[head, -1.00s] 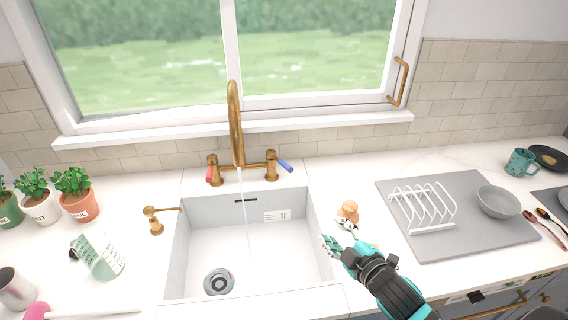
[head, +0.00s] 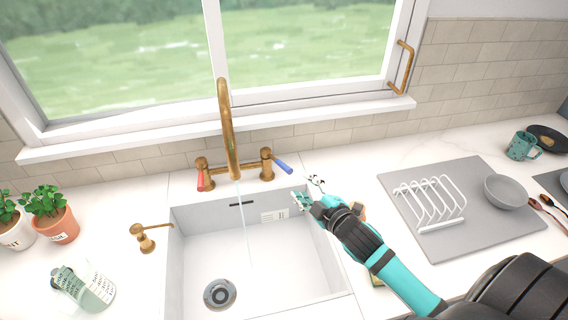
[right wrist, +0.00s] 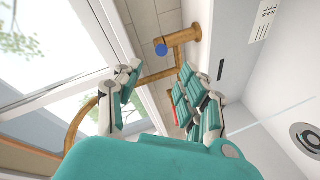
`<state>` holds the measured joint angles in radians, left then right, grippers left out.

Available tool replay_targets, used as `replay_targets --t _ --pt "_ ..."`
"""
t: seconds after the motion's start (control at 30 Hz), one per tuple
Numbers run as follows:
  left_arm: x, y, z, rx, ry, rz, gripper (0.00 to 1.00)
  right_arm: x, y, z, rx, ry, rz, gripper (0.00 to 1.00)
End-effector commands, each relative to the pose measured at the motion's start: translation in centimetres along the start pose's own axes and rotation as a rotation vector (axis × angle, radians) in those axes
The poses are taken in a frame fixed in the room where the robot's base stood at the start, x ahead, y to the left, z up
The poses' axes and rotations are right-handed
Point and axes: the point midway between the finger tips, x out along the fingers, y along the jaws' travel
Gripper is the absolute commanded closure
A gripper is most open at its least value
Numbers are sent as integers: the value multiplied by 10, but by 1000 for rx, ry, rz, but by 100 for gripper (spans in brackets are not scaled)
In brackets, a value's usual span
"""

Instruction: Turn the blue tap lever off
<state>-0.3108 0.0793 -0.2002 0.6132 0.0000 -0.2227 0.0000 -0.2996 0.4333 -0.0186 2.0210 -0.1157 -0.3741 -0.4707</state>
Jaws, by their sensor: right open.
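The blue tap lever (head: 283,167) sticks out to the right from the right-hand valve of the brass tap (head: 227,130). Water runs from the spout in a thin stream (head: 243,215) into the white sink. My right gripper (head: 308,190) is open and empty over the sink's right rim, apart from the lever and to its lower right. In the right wrist view the lever's round blue end (right wrist: 161,50) shows beyond the open fingers (right wrist: 160,88). The red tap lever (head: 200,180) hangs from the left-hand valve. My left gripper is out of view.
A brass soap dispenser (head: 143,240) stands left of the sink. A wooden-handled item right of the sink is mostly hidden behind my right arm. A grey mat (head: 455,230) carries a white rack (head: 428,200) and a grey bowl (head: 505,191). The window sill (head: 300,118) runs behind the tap.

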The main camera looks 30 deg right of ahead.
Motion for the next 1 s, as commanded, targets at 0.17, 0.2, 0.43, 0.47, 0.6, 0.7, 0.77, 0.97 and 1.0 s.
replay_targets --t 0.17,0.2,0.43,0.47,0.6,0.7,0.77,0.97,1.0 --pt "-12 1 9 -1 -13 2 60 41 4 -2 1 1 2 59" --pt "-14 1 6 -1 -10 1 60 50 4 -2 2 1 3 59" --pt "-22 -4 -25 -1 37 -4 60 94 2 -2 0 0 1 59" --pt "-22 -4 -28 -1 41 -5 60 99 2 -2 0 1 1 59" --pt "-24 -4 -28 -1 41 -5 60 114 1 -1 1 0 1 59" --pt "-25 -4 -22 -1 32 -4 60 119 0 -1 0 1 0 59" --pt "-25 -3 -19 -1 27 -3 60 121 0 -1 -1 1 0 59" --pt "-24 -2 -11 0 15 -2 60 121 0 -1 -1 1 0 59" --pt "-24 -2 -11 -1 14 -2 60 121 0 -1 -1 1 0 59"
